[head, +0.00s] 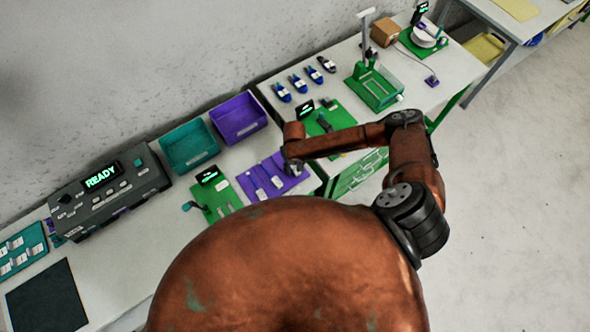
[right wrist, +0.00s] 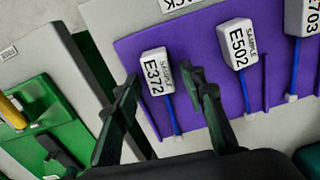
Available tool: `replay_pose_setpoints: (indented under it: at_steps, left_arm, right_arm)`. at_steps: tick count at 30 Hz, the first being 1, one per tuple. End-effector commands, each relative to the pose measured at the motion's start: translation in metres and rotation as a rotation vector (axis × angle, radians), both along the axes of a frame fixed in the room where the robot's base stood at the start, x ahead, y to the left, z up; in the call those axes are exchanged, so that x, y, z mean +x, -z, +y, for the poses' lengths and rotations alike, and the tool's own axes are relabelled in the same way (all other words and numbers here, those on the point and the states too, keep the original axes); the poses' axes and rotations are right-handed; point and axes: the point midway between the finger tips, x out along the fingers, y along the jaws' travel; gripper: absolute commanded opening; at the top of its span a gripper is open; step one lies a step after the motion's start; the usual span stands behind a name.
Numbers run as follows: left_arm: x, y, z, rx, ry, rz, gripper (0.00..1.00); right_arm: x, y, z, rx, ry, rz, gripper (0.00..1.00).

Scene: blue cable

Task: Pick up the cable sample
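Several cable samples lie in a row on a purple board (head: 251,185). Each has a white tag and a thin blue cable. In the right wrist view the sample tagged E372 (right wrist: 157,72) lies between the two fingers, with its blue cable (right wrist: 172,112) running down from the tag. The sample tagged E502 (right wrist: 238,45) is to the right, and a tag ending in 703 (right wrist: 302,15) is at the right edge. My right gripper (right wrist: 160,77) is open around the E372 sample, fingers apart. It also shows over the board in the head view (head: 292,166). My left gripper is out of view.
A teal bin (head: 190,147) and a purple bin (head: 239,118) stand behind the board. A grey READY console (head: 110,192) is at left. Green fixtures (head: 332,118) and blue tools (head: 298,83) occupy the right table. The green fixture (right wrist: 40,115) also shows at left in the wrist view.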

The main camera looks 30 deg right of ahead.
Motion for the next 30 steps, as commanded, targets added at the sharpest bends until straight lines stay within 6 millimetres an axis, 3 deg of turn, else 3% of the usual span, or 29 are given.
replay_pose_setpoints:
  at_steps: [15, 25, 30]
  left_arm:
    - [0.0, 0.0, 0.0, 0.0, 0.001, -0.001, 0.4]
    - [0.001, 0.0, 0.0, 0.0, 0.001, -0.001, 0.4]
    - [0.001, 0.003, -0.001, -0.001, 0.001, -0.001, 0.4]
  right_arm:
    - [0.0, 0.0, 0.0, 0.0, 0.0, 0.0, 0.01]
    - [0.0, -0.002, 0.0, 0.0, 0.0, -0.001, 0.0]
    - [0.001, -0.011, -0.001, 0.0, 0.0, -0.001, 0.0]
